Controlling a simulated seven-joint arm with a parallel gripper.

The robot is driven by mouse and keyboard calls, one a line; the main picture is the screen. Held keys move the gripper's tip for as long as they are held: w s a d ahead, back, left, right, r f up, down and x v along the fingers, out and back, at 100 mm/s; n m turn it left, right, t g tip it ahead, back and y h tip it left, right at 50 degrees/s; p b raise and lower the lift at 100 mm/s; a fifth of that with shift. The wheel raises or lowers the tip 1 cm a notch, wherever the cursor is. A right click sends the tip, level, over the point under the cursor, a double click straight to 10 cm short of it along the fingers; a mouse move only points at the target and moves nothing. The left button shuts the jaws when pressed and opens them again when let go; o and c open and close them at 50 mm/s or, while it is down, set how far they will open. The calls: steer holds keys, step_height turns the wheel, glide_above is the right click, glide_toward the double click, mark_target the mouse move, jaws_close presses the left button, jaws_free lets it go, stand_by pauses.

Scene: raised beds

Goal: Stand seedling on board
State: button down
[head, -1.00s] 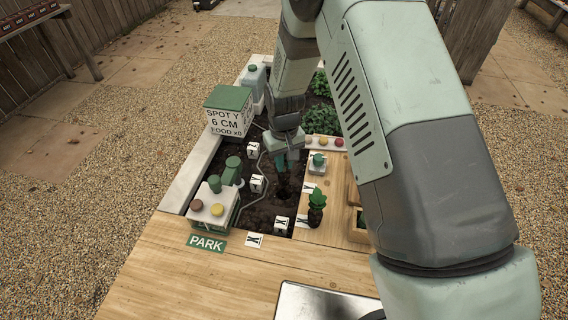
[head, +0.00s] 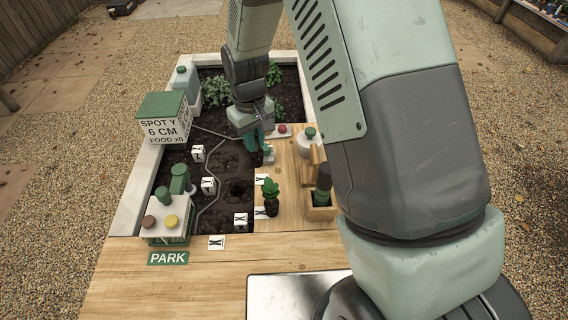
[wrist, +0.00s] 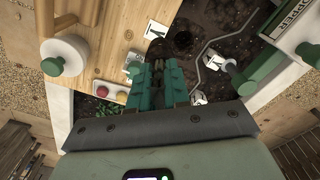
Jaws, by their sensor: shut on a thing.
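My gripper (head: 258,145) is shut on a seedling; only its dark root plug (head: 264,158) shows clearly below the fingertips, the leaves being mostly hidden. It hangs near the line between the dark soil and the wooden board (head: 290,222). In the wrist view the gripper (wrist: 156,80) also shows, with the dark plug (wrist: 157,50) at the fingertips. Another leafy seedling (head: 271,197) stands upright on the board beside a marker card (head: 261,212). An open hole (head: 238,188) is in the soil, left of the gripper.
A white box with a green lid (head: 165,117) and a green-and-white dispenser (head: 166,222) stand at the bed's left. A wooden holder with a dark-handled tool (head: 323,180) and a white pot (head: 309,145) stand on the right. White marker cubes (head: 208,186) dot the soil.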

steer(key=s+d+r, duration=0.1)
steer(key=d+r, duration=0.1)
steer(key=d, duration=0.1)
steer(key=shift+s+d+f, duration=0.1)
steer(key=shift+d+f, duration=0.05)
steer(key=shift+f, duration=2.15)
steer(key=shift+s+d+f, duration=0.1)
steer(key=shift+f, duration=2.2)
steer(key=shift+f, duration=0.15)
steer(key=c, duration=1.1)
jaws_free()
step_height(320, 180, up, 12)
steer(key=shift+r, duration=0.25)
